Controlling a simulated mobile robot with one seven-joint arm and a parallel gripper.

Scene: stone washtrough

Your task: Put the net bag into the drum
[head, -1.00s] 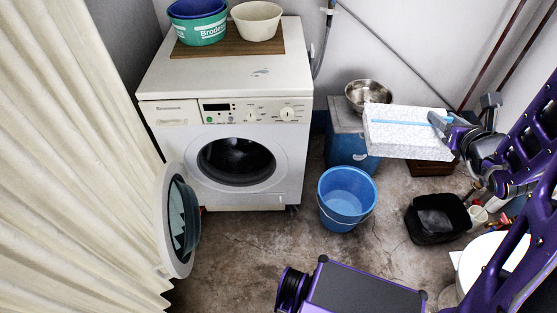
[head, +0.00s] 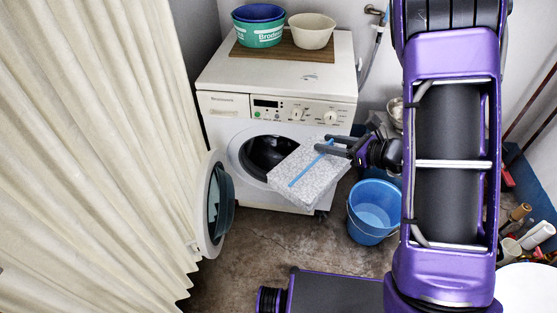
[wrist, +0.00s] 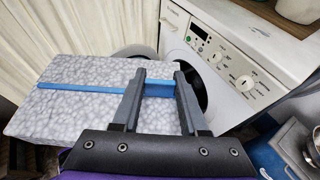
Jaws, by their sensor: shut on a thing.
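The net bag (head: 313,180) is a grey-white mottled, box-shaped bundle with a blue strip along it. My gripper (head: 328,145) is shut on it at the strip near one end and holds it in the air, tilted. In the wrist view the bag (wrist: 75,108) reaches out to the left from the jaws (wrist: 158,82). The drum (head: 262,155) is the dark round opening in the front of the white washing machine (head: 225,110). In the head view the bag is in front of the opening and hides its right part. The round door (head: 214,205) stands open to the left.
A blue bucket (head: 374,207) stands on the floor right of the machine. A green tub (head: 258,33) and a cream bowl (head: 311,32) sit on top of the machine. A pale curtain (head: 90,150) hangs along the left. My arm covers much of the right side.

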